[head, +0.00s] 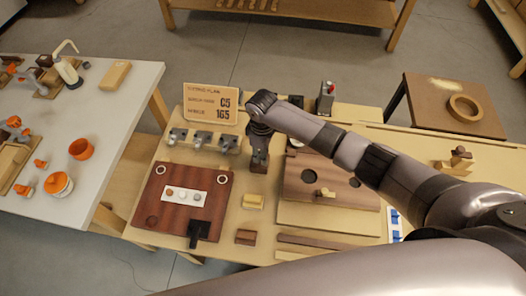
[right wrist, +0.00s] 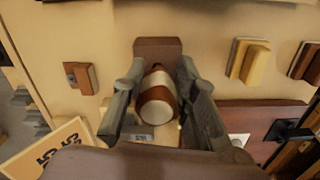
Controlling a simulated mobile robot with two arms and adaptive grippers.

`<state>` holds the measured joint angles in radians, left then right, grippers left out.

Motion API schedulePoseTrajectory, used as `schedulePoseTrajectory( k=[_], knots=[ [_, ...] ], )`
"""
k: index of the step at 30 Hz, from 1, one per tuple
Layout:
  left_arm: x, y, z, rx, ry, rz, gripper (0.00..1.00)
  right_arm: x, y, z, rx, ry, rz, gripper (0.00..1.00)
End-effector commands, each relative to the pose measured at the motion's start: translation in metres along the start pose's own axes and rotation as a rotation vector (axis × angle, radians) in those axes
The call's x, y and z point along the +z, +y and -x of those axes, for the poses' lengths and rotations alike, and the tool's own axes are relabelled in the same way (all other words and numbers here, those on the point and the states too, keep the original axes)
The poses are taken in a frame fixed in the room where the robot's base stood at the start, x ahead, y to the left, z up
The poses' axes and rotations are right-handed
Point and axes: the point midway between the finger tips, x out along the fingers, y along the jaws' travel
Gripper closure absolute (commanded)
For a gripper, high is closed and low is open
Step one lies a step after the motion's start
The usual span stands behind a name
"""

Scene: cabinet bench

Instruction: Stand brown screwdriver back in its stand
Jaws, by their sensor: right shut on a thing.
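The brown screwdriver (right wrist: 157,100) shows in the right wrist view as a rounded brown handle with a cream band, seen end-on. My right gripper (right wrist: 157,92) is shut on this handle, one finger on each side. A brown wooden block (right wrist: 157,47), perhaps the stand, lies just beyond the handle; I cannot tell whether the screwdriver's shaft is in it. In the head view my right gripper (head: 258,163) points down over the bench between the sign and the wooden board, and it hides the screwdriver. My left gripper is not in view.
The sign (head: 211,104) and several small metal fixtures (head: 203,139) stand left of the gripper. A red-brown board (head: 182,215) lies front left, a yellow block (head: 253,201) in front. A wooden board with holes (head: 330,184) is to the right.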

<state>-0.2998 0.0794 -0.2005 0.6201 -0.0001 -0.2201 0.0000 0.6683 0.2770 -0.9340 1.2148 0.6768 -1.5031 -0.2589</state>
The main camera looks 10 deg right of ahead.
Motion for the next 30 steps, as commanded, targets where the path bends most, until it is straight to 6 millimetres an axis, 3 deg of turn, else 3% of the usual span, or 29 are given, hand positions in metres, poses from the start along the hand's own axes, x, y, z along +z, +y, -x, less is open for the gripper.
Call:
schedulePoseTrajectory(
  k=[30],
  knots=[
    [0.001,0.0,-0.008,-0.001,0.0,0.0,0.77,0.0,0.0,-0.013,0.0,0.0,0.0,1.0]
  ],
)
